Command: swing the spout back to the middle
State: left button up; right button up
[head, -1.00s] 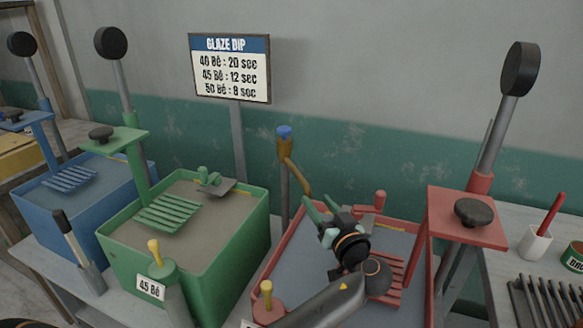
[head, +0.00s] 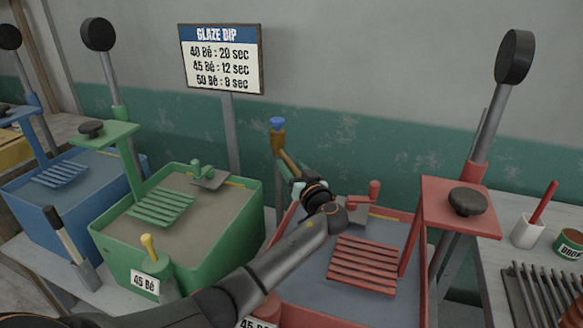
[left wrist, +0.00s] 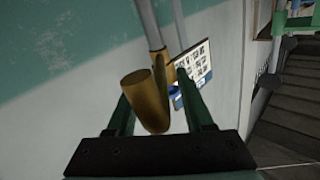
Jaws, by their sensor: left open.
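The spout (head: 290,160) is a brass-coloured pipe on a post with a blue knob (head: 277,123), behind the gap between the green and red tubs. It slants down to the right, towards the back left corner of the red tub (head: 350,308). My left gripper (head: 297,188) is open at its lower end, which it partly hides. In the left wrist view the spout's thick end (left wrist: 149,100) stands between the two green fingers (left wrist: 153,86). I cannot tell whether either finger touches it. My right gripper is not in view.
A green tub (head: 245,235) stands left of the spout post, and a blue tub (head: 30,215) lies beyond it. The red tub has a slatted rack (head: 365,265) and a lever (head: 500,100) on its right. A glaze sign (head: 222,58) stands behind.

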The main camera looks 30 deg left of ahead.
pick_arm(q)
jog(key=shift+w+a, duration=0.1)
jog(key=shift+a, duration=0.05)
jog(key=shift+c, duration=0.2)
grip_shut()
dwell(1.2)
